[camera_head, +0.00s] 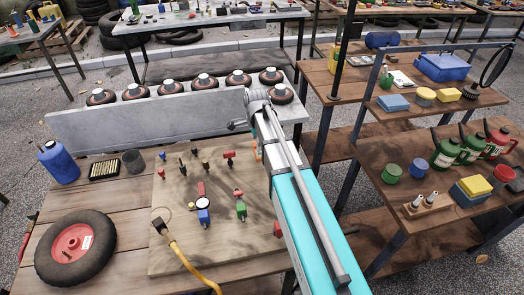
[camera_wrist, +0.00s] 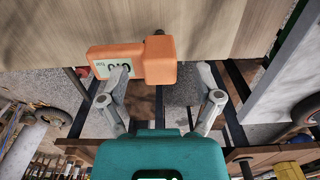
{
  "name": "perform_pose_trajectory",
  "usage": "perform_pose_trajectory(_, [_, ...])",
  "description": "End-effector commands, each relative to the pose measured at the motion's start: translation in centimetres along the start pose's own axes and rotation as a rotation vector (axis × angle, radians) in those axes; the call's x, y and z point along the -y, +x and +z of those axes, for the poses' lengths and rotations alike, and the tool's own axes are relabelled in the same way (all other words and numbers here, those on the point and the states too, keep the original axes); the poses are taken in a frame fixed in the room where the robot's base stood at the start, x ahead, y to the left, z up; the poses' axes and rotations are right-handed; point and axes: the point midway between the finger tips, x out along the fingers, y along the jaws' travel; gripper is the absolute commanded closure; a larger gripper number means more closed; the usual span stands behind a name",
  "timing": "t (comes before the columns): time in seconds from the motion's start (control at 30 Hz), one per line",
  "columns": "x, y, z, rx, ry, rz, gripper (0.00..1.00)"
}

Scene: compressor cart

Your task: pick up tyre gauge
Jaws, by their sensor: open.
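An orange device with a pale digital display, which looks like the tyre gauge (camera_wrist: 160,60), is in the upper middle of the wrist view. A small dark fitting shows at its top, near a wooden surface. My gripper (camera_wrist: 162,72) is open, with its two grey fingers spread below the gauge. The left fingertip overlaps the display; the right one is just right of the gauge. I cannot tell whether they touch.
A grey ledge (camera_head: 75,125) with several casters stands behind. Shelves (camera_head: 375,185) with cans and boxes stand right.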

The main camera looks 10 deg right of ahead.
Motion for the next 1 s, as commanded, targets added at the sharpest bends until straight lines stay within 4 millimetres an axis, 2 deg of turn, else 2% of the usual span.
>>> perform_pose_trajectory(0.17, [0.0, 0.0, -0.02, 0.0, 0.0, 0.0, 0.17])
perform_pose_trajectory(0.6, [0.0, 0.0, -0.04, 0.0, 0.001, 0.0, 0.96])
perform_pose_trajectory(1.0, [0.0, -0.28, -0.06, 0.0, 0.001, 0.0, 0.96])
